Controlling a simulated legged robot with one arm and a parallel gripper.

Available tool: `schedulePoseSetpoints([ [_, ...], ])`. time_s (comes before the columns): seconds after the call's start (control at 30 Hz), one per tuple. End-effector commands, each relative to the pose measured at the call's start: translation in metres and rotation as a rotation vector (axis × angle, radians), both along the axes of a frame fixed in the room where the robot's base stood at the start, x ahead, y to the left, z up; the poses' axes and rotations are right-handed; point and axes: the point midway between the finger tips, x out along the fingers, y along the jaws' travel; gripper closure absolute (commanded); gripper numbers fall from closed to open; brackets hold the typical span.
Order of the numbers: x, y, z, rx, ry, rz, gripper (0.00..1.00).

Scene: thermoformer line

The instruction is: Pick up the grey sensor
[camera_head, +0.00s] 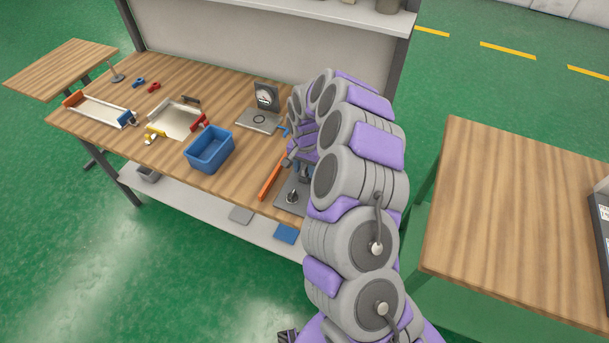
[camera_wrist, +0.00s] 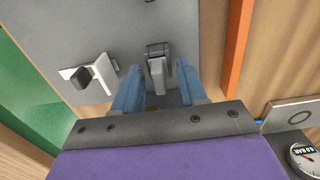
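A small grey hinged-looking part (camera_wrist: 157,75) stands on a grey metal plate (camera_wrist: 110,25) in the wrist view; it may be the grey sensor, but I cannot tell for sure. My gripper (camera_wrist: 160,67) is open, with one blue finger on each side of this part and a visible gap to each. The lower end of the part is hidden by my gripper body. In the head view, the plate (camera_head: 285,204) lies at the bench's right front, and my gripper (camera_head: 303,172) is over it, mostly hidden by my arm.
A white bracket with a black knob (camera_wrist: 90,76) sits left of the fingers. An orange bar (camera_wrist: 236,45) runs along the right. A dial gauge (camera_head: 264,97), a blue bin (camera_head: 209,150) and trays (camera_head: 176,120) stand on the bench. Another table (camera_head: 510,200) is at right.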

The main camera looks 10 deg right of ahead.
Motion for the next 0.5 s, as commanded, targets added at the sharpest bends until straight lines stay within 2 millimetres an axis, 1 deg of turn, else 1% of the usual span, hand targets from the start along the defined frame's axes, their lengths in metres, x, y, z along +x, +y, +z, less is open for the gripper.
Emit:
schedulePoseSetpoints([
  [0.03, 0.0, 0.0, 0.0, 0.0, 0.0, 0.0, 0.64],
  [0.07, 0.0001, 0.0001, 0.0001, 0.0, 0.0, 0.0, 0.67],
  [0.4, -0.0001, 0.0001, 0.0001, 0.001, 0.001, 0.0, 0.99],
  [0.5, -0.0002, 0.0, 0.0001, 0.001, 0.001, 0.0, 1.0],
])
